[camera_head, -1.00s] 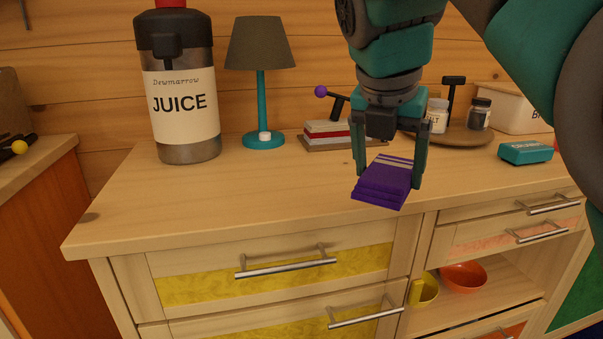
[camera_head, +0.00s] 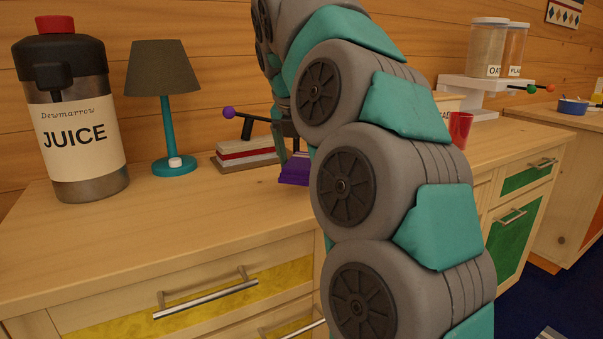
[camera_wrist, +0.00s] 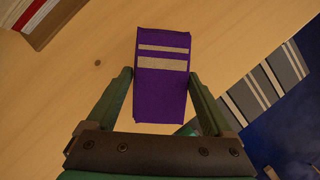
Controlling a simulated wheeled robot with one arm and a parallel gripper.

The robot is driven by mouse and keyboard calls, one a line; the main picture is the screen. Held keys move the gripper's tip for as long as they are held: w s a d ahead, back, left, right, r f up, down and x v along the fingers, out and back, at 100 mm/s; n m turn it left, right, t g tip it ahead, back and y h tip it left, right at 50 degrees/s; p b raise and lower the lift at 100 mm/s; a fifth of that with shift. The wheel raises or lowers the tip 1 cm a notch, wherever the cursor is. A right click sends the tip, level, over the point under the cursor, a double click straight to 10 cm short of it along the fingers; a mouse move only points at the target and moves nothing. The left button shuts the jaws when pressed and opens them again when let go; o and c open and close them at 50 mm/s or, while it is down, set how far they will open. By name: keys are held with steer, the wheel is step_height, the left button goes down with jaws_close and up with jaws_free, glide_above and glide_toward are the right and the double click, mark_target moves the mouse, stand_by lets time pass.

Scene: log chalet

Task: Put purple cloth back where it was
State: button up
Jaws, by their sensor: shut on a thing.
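The purple cloth (camera_wrist: 160,95) is a folded stack with beige stripes. In the wrist view it sits between the two fingers of my gripper (camera_wrist: 161,80), which is shut on it. It is over the wooden counter, near its edge; I cannot tell whether it touches the top. In the head view only a small part of the cloth (camera_head: 295,169) shows, since my arm hides the rest and most of the gripper.
A red cup (camera_head: 460,130) and a white stand with jars (camera_head: 485,85) are at the right. Bare counter lies in front of the lamp.

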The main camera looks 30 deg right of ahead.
steer(key=shift+f, duration=1.75)
steer(key=o, duration=1.1)
steer(key=shift+f, duration=0.1)
steer(key=shift+c, duration=0.2)
